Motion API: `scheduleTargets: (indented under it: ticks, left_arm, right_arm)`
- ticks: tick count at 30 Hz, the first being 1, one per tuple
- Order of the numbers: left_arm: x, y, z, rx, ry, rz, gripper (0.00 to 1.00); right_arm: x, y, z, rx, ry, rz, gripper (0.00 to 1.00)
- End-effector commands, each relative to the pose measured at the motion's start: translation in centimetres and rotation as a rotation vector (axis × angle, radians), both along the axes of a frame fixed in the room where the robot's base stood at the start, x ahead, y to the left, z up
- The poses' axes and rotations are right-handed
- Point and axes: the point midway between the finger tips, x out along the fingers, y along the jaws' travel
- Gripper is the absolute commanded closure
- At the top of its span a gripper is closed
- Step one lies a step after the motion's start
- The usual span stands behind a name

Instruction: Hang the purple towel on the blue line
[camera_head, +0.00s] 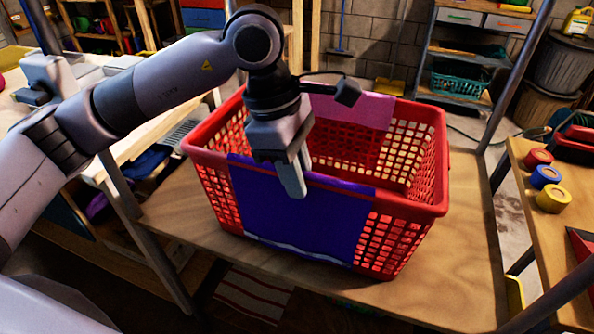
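The purple towel (318,224) drapes over the near rim of the red laundry basket (412,212) and hangs down its outer front side, with a pale stripe near its lower edge. My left gripper (291,180) points down at the near rim, over the upper part of the towel. A pale finger shows in front of the towel; the other finger is hard to make out, so I cannot tell whether it grips the cloth. My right gripper is not in view. I cannot make out a blue line here.
The basket stands on a wooden table (450,285) with metal posts at its sides. A pink towel (365,108) hangs over the basket's far rim. Red, blue and yellow tape rolls (546,177) sit on the bench at right. A shelf holds a teal basket (461,82).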

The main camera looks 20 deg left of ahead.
Motion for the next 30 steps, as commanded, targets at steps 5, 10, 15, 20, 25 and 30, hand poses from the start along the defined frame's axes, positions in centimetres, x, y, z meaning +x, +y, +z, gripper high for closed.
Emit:
scheduleTargets:
  ticks: [5,10,15,20,25,30]
  left_arm:
    - [0.0,0.0,0.9,0.0,-0.001,0.0,1.0]
    - [0.0,0.0,2.1,0.0,-0.001,0.0,1.0]
    - [0.0,0.0,3.3,0.0,-0.001,0.0,1.0]
    - [0.0,0.0,4.4,-0.001,-0.001,0.0,1.0]
    - [0.0,0.0,5.6,0.0,-0.001,0.0,1.0]
    - [0.0,0.0,6.8,0.0,-0.001,0.0,1.0]
  right_arm:
    - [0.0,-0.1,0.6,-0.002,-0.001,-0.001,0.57]
    - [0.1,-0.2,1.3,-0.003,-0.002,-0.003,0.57]
    - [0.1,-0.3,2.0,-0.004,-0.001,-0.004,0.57]
    - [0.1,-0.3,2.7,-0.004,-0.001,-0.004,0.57]
    - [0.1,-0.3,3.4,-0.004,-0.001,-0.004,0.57]
    - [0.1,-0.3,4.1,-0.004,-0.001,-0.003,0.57]
